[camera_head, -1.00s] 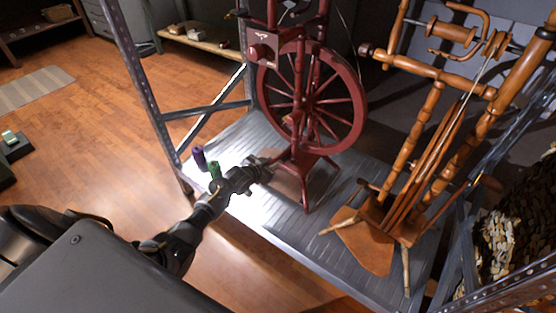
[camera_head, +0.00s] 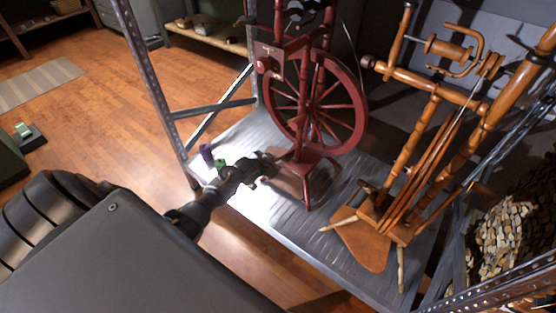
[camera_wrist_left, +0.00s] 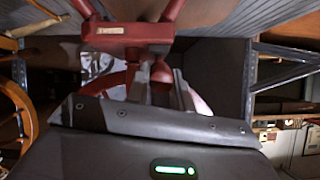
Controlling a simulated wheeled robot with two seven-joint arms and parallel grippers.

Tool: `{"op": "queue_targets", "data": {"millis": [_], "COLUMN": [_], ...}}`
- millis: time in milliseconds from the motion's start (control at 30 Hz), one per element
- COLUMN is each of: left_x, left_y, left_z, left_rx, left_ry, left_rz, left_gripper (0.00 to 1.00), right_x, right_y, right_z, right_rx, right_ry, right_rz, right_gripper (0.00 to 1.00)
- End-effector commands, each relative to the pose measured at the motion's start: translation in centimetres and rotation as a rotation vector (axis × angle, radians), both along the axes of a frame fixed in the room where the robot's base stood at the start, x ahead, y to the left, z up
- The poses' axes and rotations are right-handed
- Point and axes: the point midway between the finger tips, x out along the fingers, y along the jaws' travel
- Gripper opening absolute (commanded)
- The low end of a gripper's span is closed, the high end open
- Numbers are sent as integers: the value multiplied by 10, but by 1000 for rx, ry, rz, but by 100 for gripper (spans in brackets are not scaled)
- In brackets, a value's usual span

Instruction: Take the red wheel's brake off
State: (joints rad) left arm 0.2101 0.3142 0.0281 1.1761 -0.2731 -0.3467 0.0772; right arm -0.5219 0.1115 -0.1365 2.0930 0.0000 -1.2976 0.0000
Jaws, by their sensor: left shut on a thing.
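The red wheel (camera_head: 361,101), a dark red spinning wheel, stands upright on a grey metal shelf (camera_head: 262,219). My left gripper (camera_head: 270,166) is low at the wheel's left side, beside its lower red frame. In the left wrist view the gripper (camera_wrist_left: 160,88) is shut on a small red part of the wheel (camera_wrist_left: 164,70), just beside a red crosspiece (camera_wrist_left: 128,32) with a small label. The fingers hide most of that part, so I cannot tell its full shape or whether it is the brake. My right gripper is not in view.
A wooden spinning wheel (camera_head: 368,238) stands on the shelf to the right. A purple spool (camera_head: 206,153) and a green spool (camera_head: 219,164) stand left of my gripper. A perforated metal post (camera_head: 150,90) rises at the shelf's left corner.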

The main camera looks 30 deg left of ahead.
Motion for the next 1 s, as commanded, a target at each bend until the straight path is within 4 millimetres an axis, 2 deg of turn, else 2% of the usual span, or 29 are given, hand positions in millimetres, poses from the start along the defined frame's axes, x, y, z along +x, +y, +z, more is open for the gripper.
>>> {"op": "queue_targets", "data": {"millis": [533, 567, 700, 1000], "left_x": [0, 0, -1, -2], "left_y": [3, 3, 3, 3], "left_z": [2, 2, 2, 2], "left_rx": [1, 1, 1, 1], "left_ry": [4, 3, 4, 5], "left_rz": [4, 4, 4, 3], "left_gripper": [0, 25, 44, 44], "right_x": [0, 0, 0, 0], "right_y": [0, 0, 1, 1], "right_z": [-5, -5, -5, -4], "right_rx": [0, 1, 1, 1], "right_ry": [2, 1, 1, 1], "right_rz": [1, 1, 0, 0], "right_gripper": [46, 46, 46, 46]}}
